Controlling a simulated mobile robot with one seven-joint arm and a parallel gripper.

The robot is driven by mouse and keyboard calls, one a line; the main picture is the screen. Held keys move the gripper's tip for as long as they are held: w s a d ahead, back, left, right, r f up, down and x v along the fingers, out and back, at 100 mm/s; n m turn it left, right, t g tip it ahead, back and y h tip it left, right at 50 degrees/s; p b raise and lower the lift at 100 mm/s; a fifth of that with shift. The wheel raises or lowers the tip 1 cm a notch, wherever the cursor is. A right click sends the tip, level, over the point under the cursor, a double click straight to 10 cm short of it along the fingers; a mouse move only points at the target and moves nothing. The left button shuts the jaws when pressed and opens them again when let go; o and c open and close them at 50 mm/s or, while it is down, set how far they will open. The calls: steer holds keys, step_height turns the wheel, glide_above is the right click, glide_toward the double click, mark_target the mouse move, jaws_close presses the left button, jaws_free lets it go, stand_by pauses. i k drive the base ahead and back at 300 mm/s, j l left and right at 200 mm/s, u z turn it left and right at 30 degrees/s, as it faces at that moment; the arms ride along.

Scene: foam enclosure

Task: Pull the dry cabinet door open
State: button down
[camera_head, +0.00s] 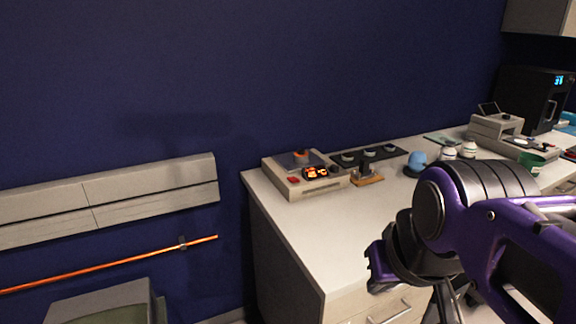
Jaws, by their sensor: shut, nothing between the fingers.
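The dry cabinet (522,95) is a black box with a small lit blue display at the far right end of the counter. Its front door with an upright handle (551,109) appears shut. My purple and black arm fills the lower right, in front of the counter and well short of the cabinet. Nothing of mine touches the cabinet in this view.
The white counter (300,238) holds a hotplate-like device (300,182), a blue round object (418,160), white jars and a grey instrument (495,130). A drawer handle (390,313) shows below. A wall cupboard (538,17) hangs above the dry cabinet. An orange pipe runs along the left wall.

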mark_target(539, 124)
steer(key=z, duration=1.5)
steer(key=i+l+z, duration=0.35)
steer(key=i, duration=0.25)
steer(key=i+z, duration=0.4)
steer(key=i, duration=1.4)
steer(key=i+l, duration=0.15)
steer(key=i, duration=1)
steer(key=i+u, duration=0.4)
steer(key=i+l+u, duration=0.4)
steer(key=i+j, duration=0.1)
